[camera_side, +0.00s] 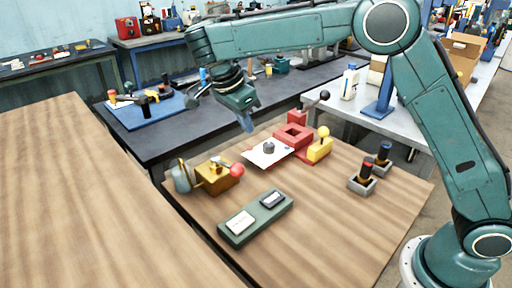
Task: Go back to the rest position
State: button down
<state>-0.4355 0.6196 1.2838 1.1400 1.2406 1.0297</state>
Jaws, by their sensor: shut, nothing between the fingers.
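My gripper (247,124) points down at the end of my teal arm, shut and empty. It hangs in the air above the far edge of the wooden work table, up and left of a white plate. The white plate (261,157) carries a small dark round piece (269,147) and lies beside a red square block with an opening (293,137). I see no contact between my gripper and any of these.
A brass block with a red ball (218,177), a green tray (256,218) and a yellow block with a knob (319,149) stand on the wooden table (330,235). Two grey holders with dark-handled pieces (362,184) stand right. Dark benches lie behind.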

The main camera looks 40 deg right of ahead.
jog(key=shift+r, duration=0.1)
jog(key=s+d+r+n+t+y, duration=0.1)
jog(key=s+d+r+n+t, duration=0.2)
jog(key=s+d+r+n, duration=0.9)
jog(key=s+a+f+n+t+y, duration=0.1)
jog(key=s+f+n, duration=0.2)
jog(key=s, duration=0.6)
jog(key=s+a+f+n+t+y, duration=0.1)
jog(key=s+f+n+t+y, duration=0.1)
jog(key=s, duration=0.6)
jog(key=shift+s+a+f+n, duration=0.2)
jog(key=shift+s+f+n, duration=0.2)
jog(key=shift+f+n, duration=0.6)
